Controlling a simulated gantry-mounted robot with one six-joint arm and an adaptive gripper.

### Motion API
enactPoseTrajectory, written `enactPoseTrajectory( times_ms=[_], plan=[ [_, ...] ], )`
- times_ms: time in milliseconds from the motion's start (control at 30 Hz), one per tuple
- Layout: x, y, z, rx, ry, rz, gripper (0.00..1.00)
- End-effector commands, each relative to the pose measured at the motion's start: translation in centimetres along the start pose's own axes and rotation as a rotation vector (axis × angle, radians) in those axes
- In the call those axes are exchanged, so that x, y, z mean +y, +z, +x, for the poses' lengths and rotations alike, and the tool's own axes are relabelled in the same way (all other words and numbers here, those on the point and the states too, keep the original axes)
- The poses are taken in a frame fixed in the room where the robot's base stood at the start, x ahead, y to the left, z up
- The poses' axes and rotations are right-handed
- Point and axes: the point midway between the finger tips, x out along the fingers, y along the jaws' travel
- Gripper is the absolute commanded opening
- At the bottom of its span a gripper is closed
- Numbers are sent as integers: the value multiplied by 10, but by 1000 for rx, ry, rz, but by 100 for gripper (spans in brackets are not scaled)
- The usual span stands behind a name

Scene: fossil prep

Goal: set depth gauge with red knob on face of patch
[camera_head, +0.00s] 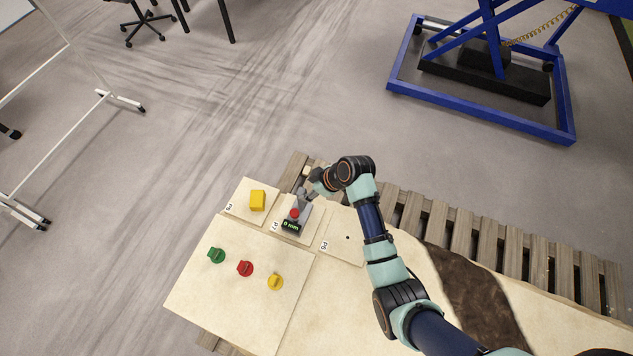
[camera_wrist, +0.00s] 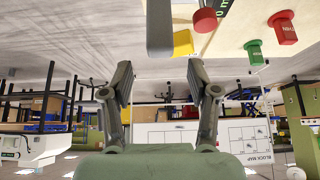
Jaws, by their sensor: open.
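The depth gauge has a red knob (camera_head: 294,213) and a dark display (camera_head: 291,226) with green digits that appear to read 0 mm. It stands on the middle pale patch (camera_head: 308,232), whose label looks like P7. In the wrist view the gauge's red knob (camera_wrist: 205,20) and a grey rounded part (camera_wrist: 160,28), apparently its body, show beyond my fingertips. My gripper (camera_head: 308,190) is just behind the gauge in the head view. In the wrist view its two fingers (camera_wrist: 158,80) are spread apart with nothing held between them. Whether a finger touches the gauge cannot be told.
A yellow block (camera_head: 257,200) sits on the patch to the left. The right patch (camera_head: 343,240) has a small dark dot. Green (camera_head: 216,255), red (camera_head: 245,268) and yellow (camera_head: 275,282) knobbed pieces stand on the front board (camera_head: 215,300). Wooden slats (camera_head: 483,245) lie behind.

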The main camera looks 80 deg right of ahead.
Motion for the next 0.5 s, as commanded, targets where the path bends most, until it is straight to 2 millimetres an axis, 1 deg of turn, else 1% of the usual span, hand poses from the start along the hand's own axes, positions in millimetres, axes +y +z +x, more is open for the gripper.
enactPoseTrajectory(
  times_ms=[33,100,200,333,500],
  plan=[
    [1,-1,-15,2,3,1,60],
    [0,-1,-31,1,2,1,60],
    [1,0,-49,1,2,1,60],
    [0,0,-61,0,0,0,60],
    [0,0,-63,-1,-1,0,60]
  ],
)
